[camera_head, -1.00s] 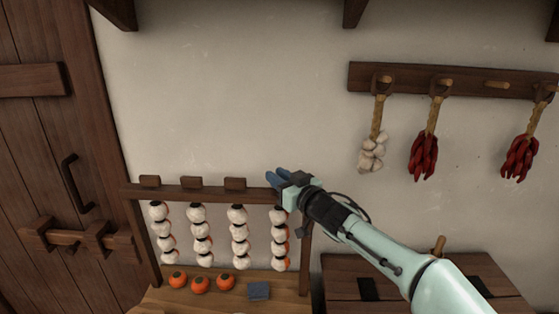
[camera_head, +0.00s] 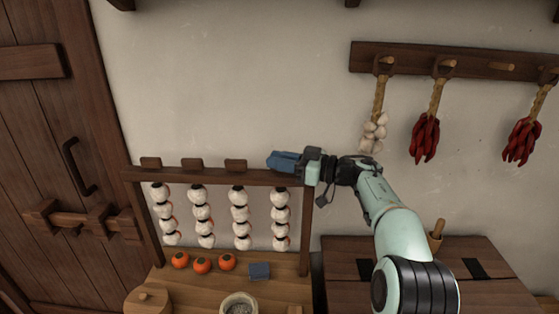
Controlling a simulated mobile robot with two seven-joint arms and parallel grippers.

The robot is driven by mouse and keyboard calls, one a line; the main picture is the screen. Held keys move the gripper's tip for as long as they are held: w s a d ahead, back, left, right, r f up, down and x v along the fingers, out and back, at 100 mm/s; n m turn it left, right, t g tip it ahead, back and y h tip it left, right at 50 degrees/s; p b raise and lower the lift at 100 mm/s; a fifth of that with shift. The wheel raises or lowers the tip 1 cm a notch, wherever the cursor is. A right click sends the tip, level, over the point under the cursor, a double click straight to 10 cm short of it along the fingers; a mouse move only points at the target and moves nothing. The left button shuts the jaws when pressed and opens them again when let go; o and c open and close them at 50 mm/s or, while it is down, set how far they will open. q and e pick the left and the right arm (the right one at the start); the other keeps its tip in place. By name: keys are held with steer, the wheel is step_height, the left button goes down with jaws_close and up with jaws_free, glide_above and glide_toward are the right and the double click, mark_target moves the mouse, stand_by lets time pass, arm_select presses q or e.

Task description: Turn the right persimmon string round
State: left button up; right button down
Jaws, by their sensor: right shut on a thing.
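The right persimmon string (camera_head: 280,222) hangs at the right end of a wooden rack (camera_head: 215,178). It is a column of several white-coated fruits with dark caps, and its visible side is mostly white. My right gripper (camera_head: 283,161) is at the rack's top bar, directly above this string. It is shut on the string's top piece, which its blue fingers hide. The other three strings (camera_head: 240,220) show dark wooden blocks (camera_head: 236,165) on top of the bar. My left gripper is out of view.
Several orange persimmons (camera_head: 202,265) and a blue-grey block (camera_head: 259,271) sit on the wooden table below the strings. A round lidded box (camera_head: 148,298) and a bowl (camera_head: 239,304) stand in front. Garlic (camera_head: 373,132) and red chillies (camera_head: 424,139) hang at right.

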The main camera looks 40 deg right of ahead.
steer(key=shift+f, duration=0.45)
steer(key=c, duration=1.1)
jaws_free()
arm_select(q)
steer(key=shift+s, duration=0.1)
arm_select(e)
steer(key=shift+s+d+r+y, duration=0.1)
steer(key=shift+s+r+y, duration=0.1)
steer(key=shift+y, duration=0.1)
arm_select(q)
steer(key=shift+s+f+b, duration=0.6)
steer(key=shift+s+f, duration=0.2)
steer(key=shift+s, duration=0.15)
arm_select(e)
steer(key=shift+v, duration=6.65)
steer(key=shift+r, duration=0.15)
